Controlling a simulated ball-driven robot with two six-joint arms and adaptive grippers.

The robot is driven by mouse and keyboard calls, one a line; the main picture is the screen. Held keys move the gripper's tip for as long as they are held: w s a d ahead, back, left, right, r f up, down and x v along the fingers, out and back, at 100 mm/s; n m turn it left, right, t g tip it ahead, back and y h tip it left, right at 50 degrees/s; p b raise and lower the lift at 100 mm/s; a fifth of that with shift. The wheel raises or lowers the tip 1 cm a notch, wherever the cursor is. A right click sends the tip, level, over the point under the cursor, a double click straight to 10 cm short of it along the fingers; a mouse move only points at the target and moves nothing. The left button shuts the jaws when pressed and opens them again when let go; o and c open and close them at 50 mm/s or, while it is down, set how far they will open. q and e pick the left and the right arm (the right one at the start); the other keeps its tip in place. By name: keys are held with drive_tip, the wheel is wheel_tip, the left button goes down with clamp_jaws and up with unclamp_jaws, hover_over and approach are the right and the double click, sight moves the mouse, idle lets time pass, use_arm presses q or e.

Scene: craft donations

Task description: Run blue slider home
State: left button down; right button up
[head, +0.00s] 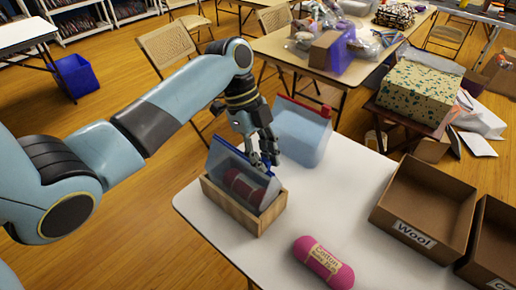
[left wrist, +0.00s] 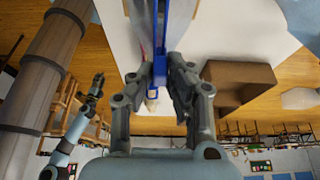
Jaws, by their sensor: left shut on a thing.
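A clear zip bag (head: 228,163) with a blue zip strip (head: 221,142) stands in a wooden holder (head: 237,213) near the white table's left edge. A dark red yarn skein (head: 243,188) shows inside it. My left gripper (head: 268,158) is at the strip's right end, shut on the blue slider. In the left wrist view the blue strip (left wrist: 178,25) runs down between the fingers (left wrist: 160,75). The fingers largely hide the slider, and I cannot tell how closed the zip is. My right arm (left wrist: 72,140) appears small in that view; its finger state is unclear.
Behind stands another clear bag (head: 300,137) with a red zip strip (head: 303,103). A pink labelled skein (head: 324,262) lies at the front. A brown box marked Wool (head: 415,234) stands right, with another box (head: 493,245) beside it. White table (head: 340,195) is bare between them.

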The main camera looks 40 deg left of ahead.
use_arm(q)
drive_tip(key=c, duration=1.8)
unclamp_jaws()
drive_tip(key=o, duration=0.5)
drive_tip(key=shift+v, duration=5.95)
use_arm(e)
drive_tip(key=shift+a, duration=1.15)
use_arm(q)
drive_tip(key=shift+c, duration=0.4)
